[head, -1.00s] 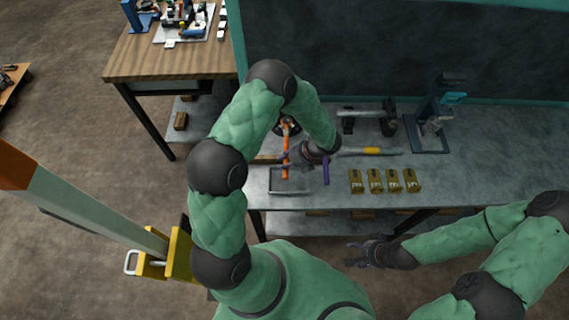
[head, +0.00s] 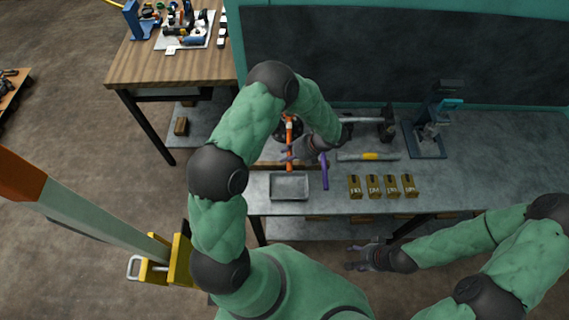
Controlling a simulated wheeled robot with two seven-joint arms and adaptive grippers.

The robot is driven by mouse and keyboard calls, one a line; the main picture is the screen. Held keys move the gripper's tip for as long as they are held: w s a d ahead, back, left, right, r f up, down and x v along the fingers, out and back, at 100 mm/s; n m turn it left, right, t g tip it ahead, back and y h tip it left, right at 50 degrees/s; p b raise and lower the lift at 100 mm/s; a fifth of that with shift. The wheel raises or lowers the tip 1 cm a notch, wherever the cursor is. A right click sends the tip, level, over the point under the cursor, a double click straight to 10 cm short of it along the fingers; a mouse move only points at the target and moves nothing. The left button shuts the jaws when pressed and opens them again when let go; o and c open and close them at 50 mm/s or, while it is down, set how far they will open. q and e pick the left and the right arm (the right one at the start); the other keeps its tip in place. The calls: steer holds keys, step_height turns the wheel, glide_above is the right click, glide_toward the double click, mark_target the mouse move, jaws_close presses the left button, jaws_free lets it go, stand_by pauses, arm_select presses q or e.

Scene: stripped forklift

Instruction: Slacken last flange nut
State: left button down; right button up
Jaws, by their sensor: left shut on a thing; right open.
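My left gripper (head: 288,153) is over the bench and shut on an orange-handled tool (head: 290,128). The tool points away from me, and its far end lies over a dark round part (head: 280,130), probably the flange, which is partly hidden by my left arm. The flange nuts are too small or hidden to make out. My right gripper (head: 356,257) is open and empty, in front of the bench's front edge and apart from everything.
A grey tray (head: 289,194) lies near the bench (head: 470,165) edge. A purple bar (head: 324,172), a yellow-banded tool (head: 370,156), several brass blocks (head: 373,186) and a blue-grey stand (head: 427,140) are to its right. The bench's right side is clear.

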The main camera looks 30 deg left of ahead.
arm_select(q)
steer(key=shift+y, duration=0.4)
steer(key=w+f+b, duration=0.1)
steer(key=w+b, duration=0.2)
steer(key=w+f+b, duration=0.1)
steer(key=w, duration=0.1)
steer(key=shift+w+a+f+b, duration=0.1)
steer(key=shift+f+b, duration=0.25)
steer(key=shift+b, duration=0.05)
steer(key=shift+f, duration=0.15)
stand_by(0.5)
steer(key=shift+f+b, duration=0.85)
steer(key=shift+f, duration=0.65)
steer(key=shift+r, duration=0.1)
